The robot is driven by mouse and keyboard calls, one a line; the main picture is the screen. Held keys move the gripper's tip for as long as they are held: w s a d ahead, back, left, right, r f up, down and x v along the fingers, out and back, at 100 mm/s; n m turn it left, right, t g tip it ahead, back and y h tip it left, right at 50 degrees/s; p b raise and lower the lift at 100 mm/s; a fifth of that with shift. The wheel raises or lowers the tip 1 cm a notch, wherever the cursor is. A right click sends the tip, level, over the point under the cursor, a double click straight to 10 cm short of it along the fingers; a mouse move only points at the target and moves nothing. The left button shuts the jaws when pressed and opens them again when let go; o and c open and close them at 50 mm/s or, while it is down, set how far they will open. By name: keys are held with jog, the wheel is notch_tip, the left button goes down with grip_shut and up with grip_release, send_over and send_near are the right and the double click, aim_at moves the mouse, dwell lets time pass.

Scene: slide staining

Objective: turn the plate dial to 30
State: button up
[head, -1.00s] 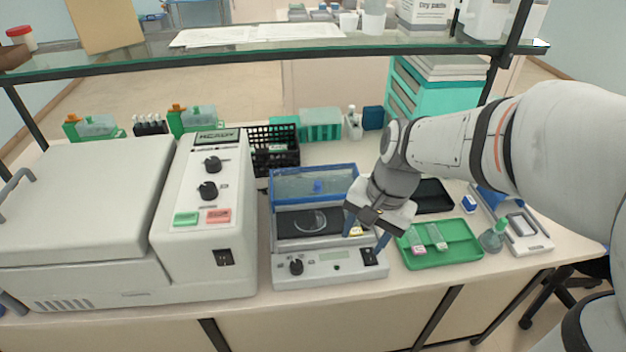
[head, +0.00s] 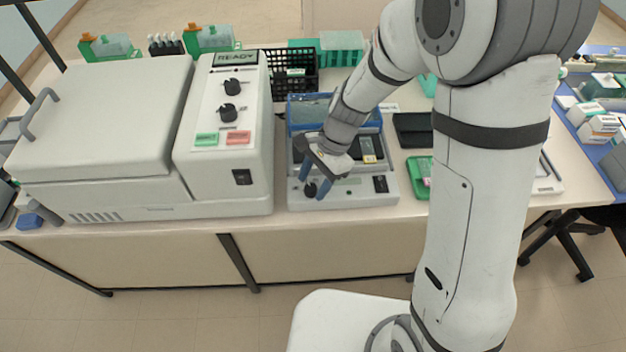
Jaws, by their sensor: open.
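The gripper and wrist hide much of the device's black plate and part of the panel.
A large grey machine (head: 110,120) with a READY display (head: 237,58) stands close on the left. A green tray (head: 417,175) is to the right, partly behind my arm.

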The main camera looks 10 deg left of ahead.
jog(key=shift+s+a+f, duration=0.15)
jog(key=shift+f, duration=0.25)
jog(key=shift+c, duration=0.3)
jog(key=c, duration=0.9)
